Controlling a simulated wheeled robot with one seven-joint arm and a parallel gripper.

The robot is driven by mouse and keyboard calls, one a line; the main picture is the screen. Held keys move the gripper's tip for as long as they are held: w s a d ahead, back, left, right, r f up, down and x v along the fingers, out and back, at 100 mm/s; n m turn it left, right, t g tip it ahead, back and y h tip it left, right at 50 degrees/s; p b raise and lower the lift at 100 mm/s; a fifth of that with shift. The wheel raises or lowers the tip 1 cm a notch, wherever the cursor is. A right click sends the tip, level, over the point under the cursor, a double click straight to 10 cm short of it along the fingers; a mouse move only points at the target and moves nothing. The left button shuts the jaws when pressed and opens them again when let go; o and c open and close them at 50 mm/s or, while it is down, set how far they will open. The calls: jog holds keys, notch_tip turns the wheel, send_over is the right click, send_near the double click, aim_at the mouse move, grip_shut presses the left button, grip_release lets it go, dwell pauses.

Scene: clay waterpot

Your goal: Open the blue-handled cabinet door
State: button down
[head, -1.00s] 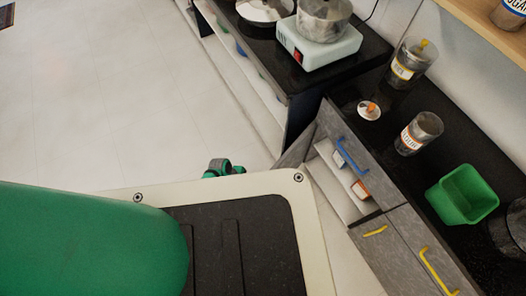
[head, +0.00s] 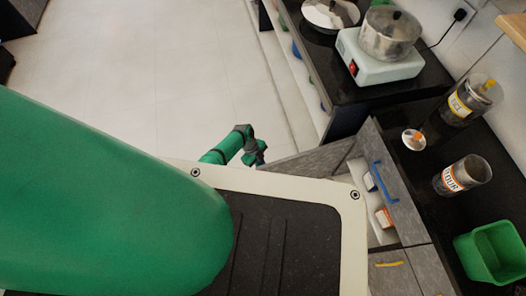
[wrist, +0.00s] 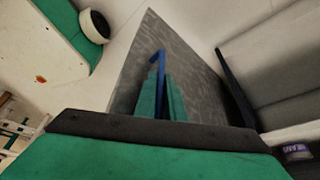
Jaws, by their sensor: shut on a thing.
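The grey cabinet door (head: 308,161) stands swung well open in the head view, showing shelves inside the cabinet (head: 362,207). In the wrist view the door (wrist: 192,62) fills the middle, and its blue handle (wrist: 157,62) runs down between my fingers. My gripper (wrist: 160,92) is shut on that handle. In the head view my gripper (head: 257,157) is small, at the door's outer edge, partly hidden by my base, and the handle is hidden there.
A drawer front with another blue handle (head: 383,182) is above the opening. The counter holds a flour jar (head: 462,175), a rice jar (head: 472,100) and a green bin (head: 491,254). A pot (head: 390,36) sits on a hotplate. Open floor (head: 130,80) lies left of the door.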

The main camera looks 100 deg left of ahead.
dwell(0.4)
jog(key=c, duration=1.8)
grip_release()
jog(key=shift+c, duration=0.2)
jog(key=v, duration=1)
jog(key=shift+r, duration=0.35)
jog(key=shift+s+a, duration=0.1)
jog(key=shift+a, duration=0.05)
